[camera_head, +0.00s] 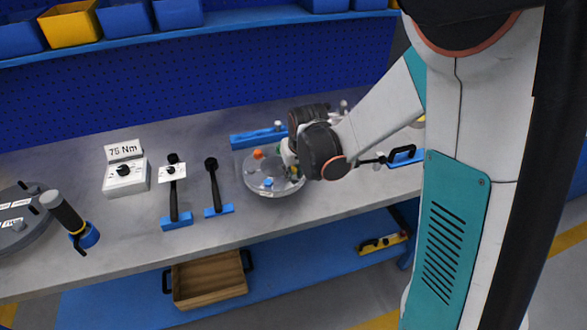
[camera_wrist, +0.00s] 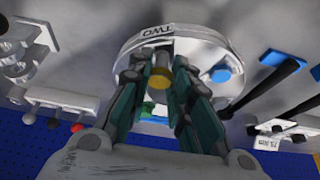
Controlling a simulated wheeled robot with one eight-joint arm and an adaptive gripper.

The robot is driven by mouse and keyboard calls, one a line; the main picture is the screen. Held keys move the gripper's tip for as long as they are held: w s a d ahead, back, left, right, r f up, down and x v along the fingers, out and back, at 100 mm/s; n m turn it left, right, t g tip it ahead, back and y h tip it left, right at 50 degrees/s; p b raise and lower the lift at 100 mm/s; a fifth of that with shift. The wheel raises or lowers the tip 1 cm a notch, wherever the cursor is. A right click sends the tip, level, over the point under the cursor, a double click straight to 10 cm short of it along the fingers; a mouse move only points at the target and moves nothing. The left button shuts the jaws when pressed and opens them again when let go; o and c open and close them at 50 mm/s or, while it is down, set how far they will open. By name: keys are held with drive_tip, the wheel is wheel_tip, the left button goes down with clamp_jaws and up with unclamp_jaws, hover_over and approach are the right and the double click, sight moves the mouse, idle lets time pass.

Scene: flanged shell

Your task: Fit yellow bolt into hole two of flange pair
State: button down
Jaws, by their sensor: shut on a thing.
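The flange pair (camera_head: 262,189) is a round grey disc on the bench, left of my wrist. In the wrist view the flange (camera_wrist: 132,48) has a label "TWO" near its rim. My gripper (camera_wrist: 163,82) is shut on the yellow bolt (camera_wrist: 159,78), over the flange near that label. Whether the bolt's shank is in a hole or above it is hidden. A blue bolt head (camera_head: 268,182) shows on the flange, and also in the wrist view (camera_wrist: 221,75). An orange bolt head (camera_head: 257,154) is at its back left. A green part (camera_wrist: 147,107) shows behind the fingers.
A "75 Nm" box (camera_head: 125,175) is further left. A blue rack (camera_head: 258,137) lies behind the flange. A wooden tray (camera_head: 208,280) is on the lower shelf.

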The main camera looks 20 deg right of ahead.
drive_tip(key=shift+f+b, duration=0.4)
drive_tip(key=shift+f, duration=0.15)
drive_tip(key=c, duration=1.4)
unclamp_jaws()
drive_tip(key=shift+o, duration=0.2)
drive_tip(key=shift+r, duration=0.15)
drive_tip(key=v, duration=1.2)
drive_tip(key=shift+s, duration=0.1)
drive_tip(key=s+r+t, duration=0.1)
drive_tip(key=s+r, duration=0.1)
drive_tip(key=s, duration=0.7)
drive_tip(key=s+r+t, duration=0.1)
drive_tip(key=s+r, duration=0.2)
drive_tip(key=s, duration=0.6)
drive_tip(key=shift+r+t, duration=0.2)
drive_tip(key=shift+t, duration=0.1)
